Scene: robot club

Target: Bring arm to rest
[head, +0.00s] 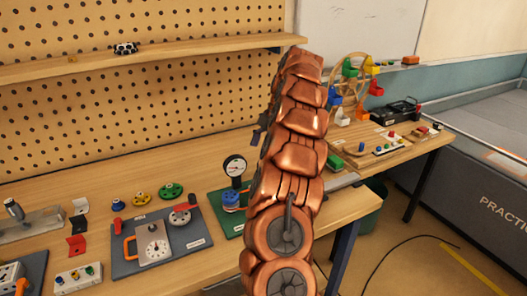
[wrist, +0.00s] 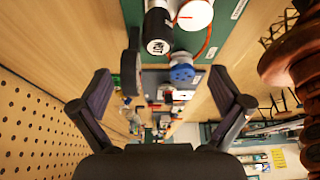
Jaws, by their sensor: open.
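My copper-coloured arm rises through the middle of the head view, over the front edge of the workbench (head: 145,183). Its links hide most of my gripper there; only a small dark part shows at the arm's left side. In the wrist view my gripper (wrist: 163,88) has its two dark fingers spread wide apart, with nothing held between them. Beyond the fingers lie the bench and its items, including a blue round knob (wrist: 182,73) and a black cylinder with a white end (wrist: 158,28). They look apart from the fingers.
A dial gauge (head: 235,166) stands on a green board left of my arm. A grey board (head: 130,262) with a white dial box lies further left. A pegboard (head: 130,110) with a shelf (head: 180,57) backs the bench. A second table (head: 407,152) at right holds several items.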

